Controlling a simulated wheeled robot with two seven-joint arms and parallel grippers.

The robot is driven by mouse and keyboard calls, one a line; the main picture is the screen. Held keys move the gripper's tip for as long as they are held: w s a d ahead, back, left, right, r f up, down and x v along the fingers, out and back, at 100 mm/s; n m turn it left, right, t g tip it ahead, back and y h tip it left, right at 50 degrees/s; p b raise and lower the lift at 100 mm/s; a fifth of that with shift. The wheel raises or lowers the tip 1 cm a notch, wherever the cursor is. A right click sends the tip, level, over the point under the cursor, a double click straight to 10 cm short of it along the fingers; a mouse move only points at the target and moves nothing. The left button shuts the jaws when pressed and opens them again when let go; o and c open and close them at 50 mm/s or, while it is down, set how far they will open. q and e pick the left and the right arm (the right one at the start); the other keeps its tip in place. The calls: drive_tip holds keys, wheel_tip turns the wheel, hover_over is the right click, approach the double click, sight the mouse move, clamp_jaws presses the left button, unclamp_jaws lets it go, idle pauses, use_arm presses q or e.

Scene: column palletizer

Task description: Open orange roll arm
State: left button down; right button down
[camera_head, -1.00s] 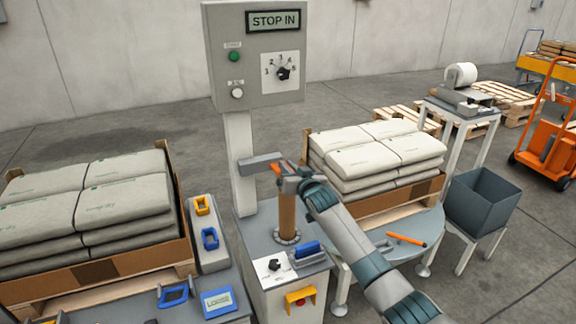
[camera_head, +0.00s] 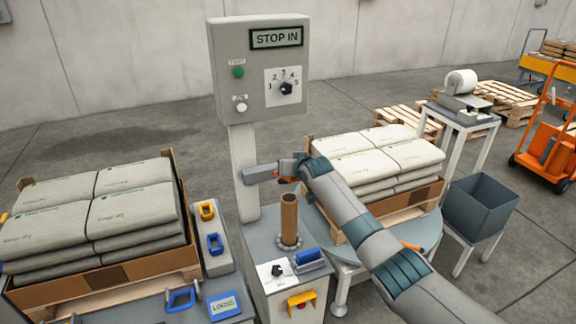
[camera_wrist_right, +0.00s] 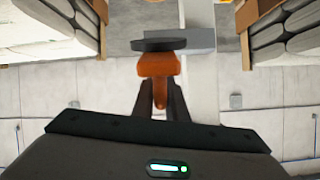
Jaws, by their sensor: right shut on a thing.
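The orange roll arm shows in the head view as small orange parts (camera_head: 286,180) beside my right gripper (camera_head: 288,168), at the end of a grey bar (camera_head: 258,174) by the post. In the right wrist view the orange piece (camera_wrist_right: 158,68) sits between the two dark fingers of my right gripper (camera_wrist_right: 160,100), with a dark flat disc (camera_wrist_right: 158,44) at its far end. My right gripper is shut on it. The brown roll core (camera_head: 289,218) stands upright just below, its top open and uncovered. My left gripper is not in view.
The control box (camera_head: 258,65) reads "STOP IN" and stands on a post behind the bar. Stacked sacks flank it, left (camera_head: 95,215) and right (camera_head: 375,160). A grey cabinet (camera_head: 285,290) carries a dial and blue handle. A grey bin (camera_head: 480,208) stands at right.

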drive_tip(key=shift+w+a+r+g, duration=0.25)
drive_tip(key=shift+w+r+g, duration=0.15)
drive_tip(key=shift+r+g, duration=0.1)
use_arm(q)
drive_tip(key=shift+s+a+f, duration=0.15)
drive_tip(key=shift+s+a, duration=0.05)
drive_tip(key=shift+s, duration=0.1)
use_arm(e)
drive_tip(key=shift+w+a+r+g+h, duration=0.15)
drive_tip(key=shift+w+r+g+h, duration=0.15)
drive_tip(key=shift+w+g, duration=0.1)
drive_tip(key=c, duration=1.8)
unclamp_jaws()
drive_tip(key=shift+a, duration=0.1)
drive_tip(key=shift+d+r, duration=0.2)
